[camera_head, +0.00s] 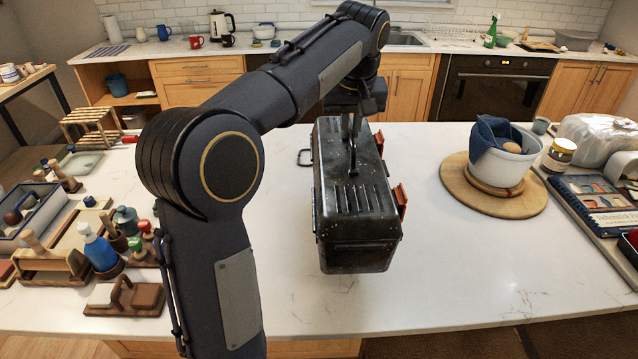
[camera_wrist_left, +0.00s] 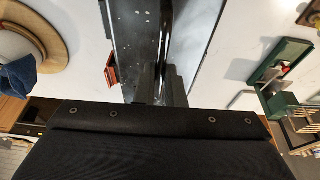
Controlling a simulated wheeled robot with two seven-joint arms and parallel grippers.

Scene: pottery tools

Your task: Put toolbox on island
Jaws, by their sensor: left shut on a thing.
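The toolbox (camera_head: 340,225) is a worn black metal box with red latches on its right side. It is over the middle of the white marble island (camera_head: 470,265). I cannot tell whether its base touches the top or hangs just above it. My left gripper (camera_head: 352,135) is shut on the handle at the top of the toolbox, seen from above. In the left wrist view, the gripper fingers (camera_wrist_left: 160,85) close on the handle along the dark toolbox lid (camera_wrist_left: 132,35). My right gripper is not in view.
Pottery tools, with a blue bottle (camera_head: 101,252) and a wooden-handled block (camera_head: 124,298), crowd the left side. A white bowl (camera_head: 508,170) on a round wooden board (camera_head: 452,180) and a book (camera_head: 598,205) are on the right. Bare countertop lies around the toolbox.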

